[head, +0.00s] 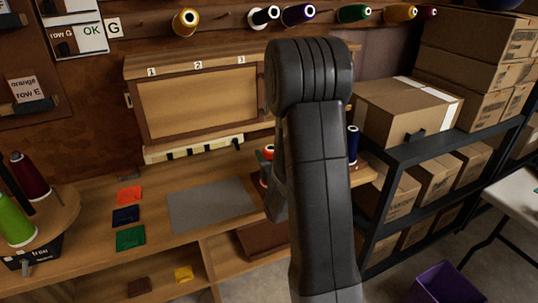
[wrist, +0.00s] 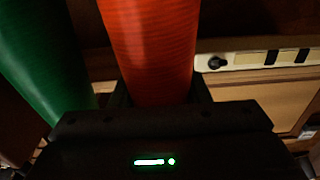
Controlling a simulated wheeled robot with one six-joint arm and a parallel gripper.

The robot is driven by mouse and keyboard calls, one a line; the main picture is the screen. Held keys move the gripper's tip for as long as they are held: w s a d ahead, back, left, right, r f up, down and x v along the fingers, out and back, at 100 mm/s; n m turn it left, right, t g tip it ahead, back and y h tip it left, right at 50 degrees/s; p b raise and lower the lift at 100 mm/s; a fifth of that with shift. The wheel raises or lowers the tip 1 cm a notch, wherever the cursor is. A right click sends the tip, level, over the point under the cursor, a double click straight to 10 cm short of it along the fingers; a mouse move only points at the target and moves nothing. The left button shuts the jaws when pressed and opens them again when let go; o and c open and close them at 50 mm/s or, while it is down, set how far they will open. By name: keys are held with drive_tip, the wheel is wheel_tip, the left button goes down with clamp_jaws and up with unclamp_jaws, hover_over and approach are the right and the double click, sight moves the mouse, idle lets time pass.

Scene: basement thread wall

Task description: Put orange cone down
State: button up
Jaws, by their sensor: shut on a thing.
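The orange cone (wrist: 152,45) of thread stands large in the wrist view, between the fingers of my gripper (wrist: 160,98), which is shut on it. The cone's lower part is hidden behind the gripper body. In the head view a small orange top with a white tip (head: 269,149) shows just left of my arm. The arm hides most of my gripper and what it holds there. A green cone (wrist: 42,60) is close on the left in the wrist view. I cannot tell whether the orange cone touches a surface.
The bench holds a grey mat (head: 210,204) and orange (head: 129,195), navy (head: 126,215) and green (head: 131,238) squares. A dark blue cone (head: 353,145) stands right of my arm. Cones on a turntable (head: 62,215) stand at left. Shelves with boxes (head: 408,108) are at right.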

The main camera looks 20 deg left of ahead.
drive_tip(key=shift+f, duration=0.15)
drive_tip(key=o, duration=1)
drive_tip(key=shift+o, duration=0.2)
drive_tip(key=shift+r, duration=0.25)
drive_tip(key=b+v, duration=0.1)
drive_tip(key=v, duration=1.1)
drive_tip(key=shift+b, duration=0.35)
drive_tip(key=shift+a+f, duration=0.1)
